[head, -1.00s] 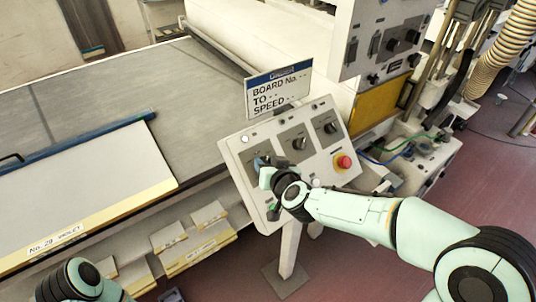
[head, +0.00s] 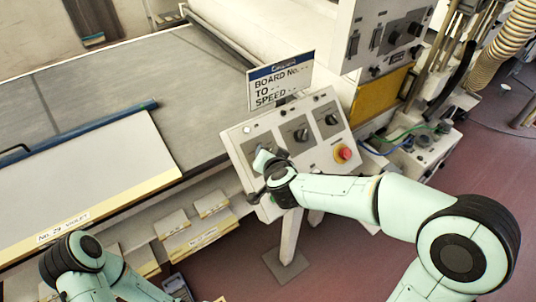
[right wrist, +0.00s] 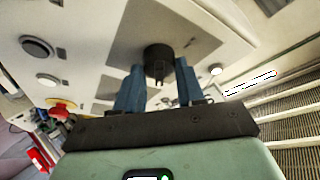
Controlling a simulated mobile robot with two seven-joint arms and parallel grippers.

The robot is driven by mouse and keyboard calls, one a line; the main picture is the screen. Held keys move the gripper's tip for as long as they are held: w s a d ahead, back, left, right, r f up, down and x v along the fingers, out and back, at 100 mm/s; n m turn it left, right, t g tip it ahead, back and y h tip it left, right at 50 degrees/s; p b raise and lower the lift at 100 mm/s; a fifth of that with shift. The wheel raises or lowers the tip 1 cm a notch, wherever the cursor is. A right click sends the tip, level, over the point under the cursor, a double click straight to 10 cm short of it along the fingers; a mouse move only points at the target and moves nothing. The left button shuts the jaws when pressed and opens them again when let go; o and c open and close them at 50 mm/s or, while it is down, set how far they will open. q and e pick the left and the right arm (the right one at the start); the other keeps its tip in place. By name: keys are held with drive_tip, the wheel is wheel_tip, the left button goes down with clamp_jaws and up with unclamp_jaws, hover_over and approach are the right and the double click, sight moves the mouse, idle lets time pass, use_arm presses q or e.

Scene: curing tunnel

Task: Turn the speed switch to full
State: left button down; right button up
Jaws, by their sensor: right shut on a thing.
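The sloped grey control panel (head: 318,156) carries a row of dark rotary switches and a red emergency button (head: 343,153). The middle switch (head: 301,135) and the right switch (head: 331,119) are in plain sight in the head view. My right gripper (head: 262,158) is at the left switch, which it largely hides there. In the right wrist view its two blue fingers (right wrist: 158,84) stand on either side of a black switch knob (right wrist: 158,60), shut on it. The knob's markings cannot be read. Only part of my left arm shows at the lower left; its gripper is not in view.
A pale board (head: 90,170) lies on the grey conveyor (head: 120,75) at left. A taller control cabinet (head: 385,35) stands behind. Open red floor lies at right.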

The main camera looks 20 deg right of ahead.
drive_tip(key=o, duration=1)
drive_tip(key=v, duration=1.3)
drive_tip(key=shift+s+r, duration=0.1)
